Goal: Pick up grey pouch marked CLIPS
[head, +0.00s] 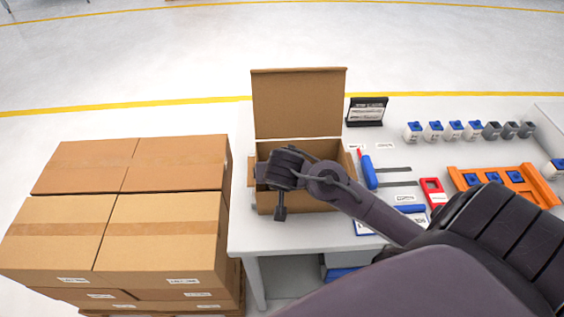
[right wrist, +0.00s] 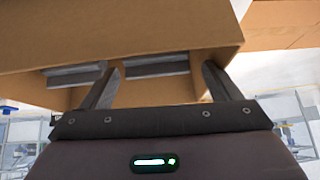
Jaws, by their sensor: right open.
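Several small grey items, which may be pouches (head: 509,130), stand at the right end of a row at the back of the table. Their markings are too small to read, so I cannot tell which says CLIPS. My right gripper (head: 280,205) is at the open cardboard box (head: 330,150), in front of its left part and far left of the grey items. In the right wrist view its two fingers (right wrist: 162,75) are apart, with nothing seen held between them. Brown cardboard (right wrist: 120,30) fills the upper part of that view. My left gripper is not in view.
Blue-and-white containers (head: 434,132) share the back row. An orange rack (head: 530,180), a blue-handled screwdriver (head: 368,172) and a red item (head: 432,192) lie on the white table (head: 246,238). A black sign (head: 367,111) stands behind. Stacked cartons (head: 160,235) flank the table's left.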

